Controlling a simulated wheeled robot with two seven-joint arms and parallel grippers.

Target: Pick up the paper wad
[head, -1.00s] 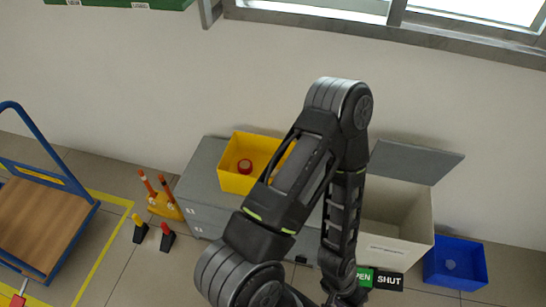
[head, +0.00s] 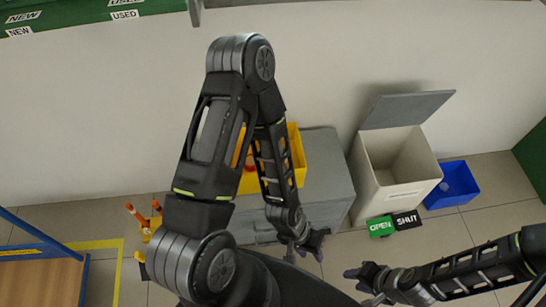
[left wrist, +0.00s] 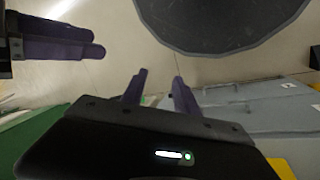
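A small pale lump, which looks like the paper wad (head: 444,187), shows faintly inside the blue bin (head: 462,198) on the floor at the right of the head view. My left gripper (head: 321,246) is open and empty in front of the grey cabinet, well left of the bin. Its two purple fingers stand apart with nothing between them in the left wrist view (left wrist: 158,92). My right gripper (head: 356,278) is lower right of it, also away from the bin. Its purple fingers show close together in the left wrist view (left wrist: 70,40), and their opening is unclear.
A pale box (head: 369,178) with a raised grey lid stands beside the blue bin, with OPEN (head: 381,227) and SHUT (head: 407,220) signs in front. A yellow bin (head: 299,155) sits on the grey cabinet (head: 330,176), partly behind my left arm. A trolley (head: 40,280) is at lower left.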

